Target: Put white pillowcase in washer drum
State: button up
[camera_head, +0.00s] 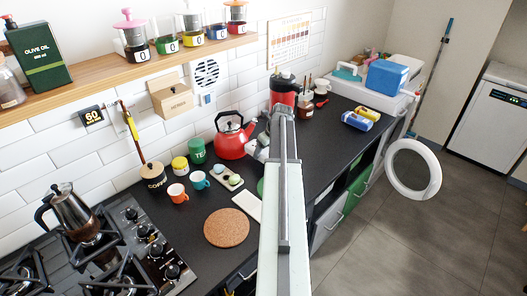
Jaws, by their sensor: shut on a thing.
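My arm reaches up the middle of the picture over the counter. My gripper (260,151) shows small and partly hidden at the left of the arm's far end, close to the red kettle. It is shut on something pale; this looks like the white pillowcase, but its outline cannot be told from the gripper. The washer's round white door (413,170) stands open at the far right end of the counter, well to the right of my gripper. The drum opening is hidden from this angle.
A red kettle (231,138), mugs, a cork mat (227,228) and a gas hob (95,250) crowd the left counter. A blue-and-white cooler (388,77) stands at the far end. Another white appliance (497,120) is at far right. The grey floor (400,250) is clear.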

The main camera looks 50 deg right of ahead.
jog(key=s+a, duration=0.3)
jog(key=s+a+r, duration=0.1)
jog(key=s+a, duration=0.6)
jog(key=a, duration=0.1)
jog(key=shift+s+a+r+p, duration=0.15)
jog(key=shift+s+r+p, duration=0.15)
jog(key=shift+r+p, duration=0.1)
jog(key=shift+s+a, duration=0.2)
jog(key=shift+s, duration=0.05)
